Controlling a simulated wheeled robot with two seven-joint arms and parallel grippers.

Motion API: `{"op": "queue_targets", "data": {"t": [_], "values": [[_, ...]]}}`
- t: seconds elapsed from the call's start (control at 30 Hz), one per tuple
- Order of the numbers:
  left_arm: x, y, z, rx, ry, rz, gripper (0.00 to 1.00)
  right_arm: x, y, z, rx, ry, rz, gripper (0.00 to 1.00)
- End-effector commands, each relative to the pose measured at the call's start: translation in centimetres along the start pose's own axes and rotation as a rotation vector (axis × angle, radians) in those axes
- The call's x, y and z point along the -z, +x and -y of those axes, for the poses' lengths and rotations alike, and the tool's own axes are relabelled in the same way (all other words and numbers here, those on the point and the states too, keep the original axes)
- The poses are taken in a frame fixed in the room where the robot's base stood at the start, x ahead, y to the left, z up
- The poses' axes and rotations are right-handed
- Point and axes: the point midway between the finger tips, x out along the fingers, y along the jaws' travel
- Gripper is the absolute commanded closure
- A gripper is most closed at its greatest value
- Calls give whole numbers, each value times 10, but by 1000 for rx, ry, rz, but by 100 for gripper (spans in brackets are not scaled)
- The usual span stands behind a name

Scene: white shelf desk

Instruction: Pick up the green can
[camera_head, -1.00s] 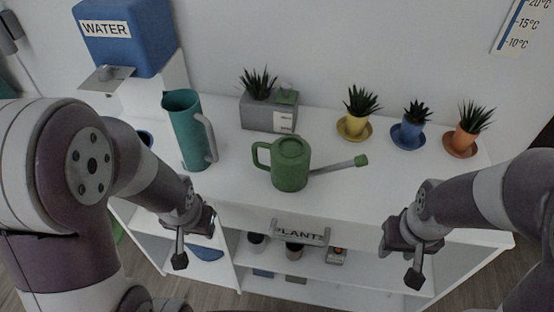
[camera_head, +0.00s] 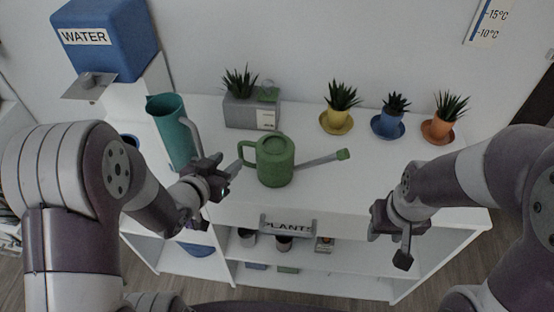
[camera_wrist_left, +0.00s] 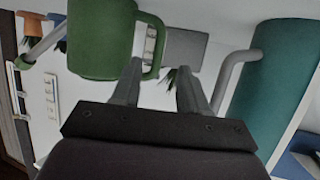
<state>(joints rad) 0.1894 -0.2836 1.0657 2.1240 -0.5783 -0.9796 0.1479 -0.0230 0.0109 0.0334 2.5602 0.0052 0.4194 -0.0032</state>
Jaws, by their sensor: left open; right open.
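The green watering can (camera_head: 274,165) stands upright on the white desk top, its handle on the left and its grey spout with a green tip pointing right. My left gripper (camera_head: 222,174) is open and empty, just left of the can's handle and apart from it in the head view. In the left wrist view the can (camera_wrist_left: 100,40) is at the upper left, and its handle (camera_wrist_left: 158,45) shows beyond the open fingers of my left gripper (camera_wrist_left: 160,78). My right gripper (camera_head: 400,240) is open and empty in front of the desk's right part.
A teal pitcher (camera_head: 172,130) stands close to the left of my left gripper. A grey planter (camera_head: 240,112) is behind the can. Yellow (camera_head: 338,120), blue (camera_head: 388,124) and orange (camera_head: 440,130) pots stand at the back right. The desk top right of the can is clear.

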Motion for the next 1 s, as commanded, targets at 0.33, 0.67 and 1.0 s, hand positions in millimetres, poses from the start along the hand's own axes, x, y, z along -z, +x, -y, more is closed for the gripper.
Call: {"op": "queue_targets", "data": {"t": [0.33,0.67,1.0], "values": [[0,57,-3,-2,0,2,56,-1,11,0,0,0,-1,57],[2,88,-3,3,-2,3,56,-2,14,0,0,0,0,57],[3,88,-3,3,-2,1,100,-2,14,0,0,0,0,57]]}}
